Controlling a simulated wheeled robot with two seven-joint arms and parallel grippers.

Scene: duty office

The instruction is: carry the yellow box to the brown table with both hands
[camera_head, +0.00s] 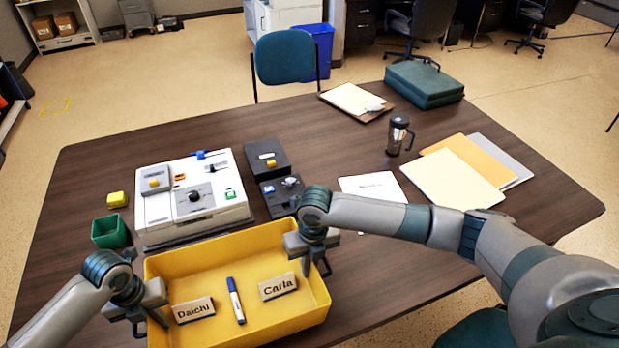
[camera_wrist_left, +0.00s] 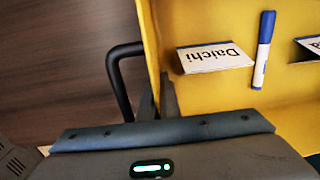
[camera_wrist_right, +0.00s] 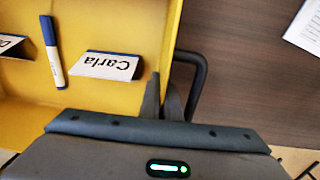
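The yellow box (camera_head: 322,298) is an open tray over the near side of the brown table (camera_head: 90,185). It looks roughly level; whether it touches the tabletop is unclear. Inside lie a Daichi name card (camera_head: 194,310), a Carla name card (camera_head: 278,287) and a blue-and-white marker (camera_head: 235,300). My left gripper (camera_head: 150,323) is at the left wall, its fingers close together around the wall beside a dark handle (camera_wrist_left: 118,85). My right gripper (camera_head: 316,268) holds the right wall the same way, beside the other handle (camera_wrist_right: 202,80).
A white control panel (camera_head: 165,228), green cup (camera_head: 110,232), yellow block (camera_head: 117,200) and black devices (camera_head: 265,157) stand just beyond the box. A travel mug (camera_head: 398,135), folders (camera_head: 455,180) and paper (camera_head: 372,187) lie to the right.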

